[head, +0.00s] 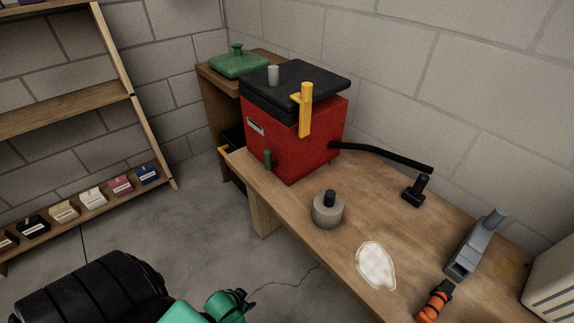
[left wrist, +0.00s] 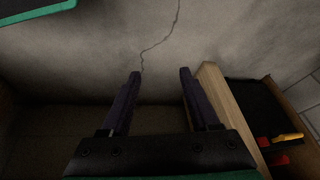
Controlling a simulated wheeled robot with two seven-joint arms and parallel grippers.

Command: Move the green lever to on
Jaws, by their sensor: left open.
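The red heater box (head: 300,135) with a black lid (head: 297,90) stands at the far end of the wooden bench. The small green lever (head: 268,158) sits upright low on its front face, near the left corner. My left gripper (head: 240,302) is low in front of the bench, over the floor, well apart from the lever. In the left wrist view its two dark fingers (left wrist: 160,75) are spread with nothing between them. The green lever cannot be made out in that view. My right gripper is not in view.
A yellow handle (head: 306,110) stands on the heater's side, and a black pipe (head: 385,153) sticks out to the right.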

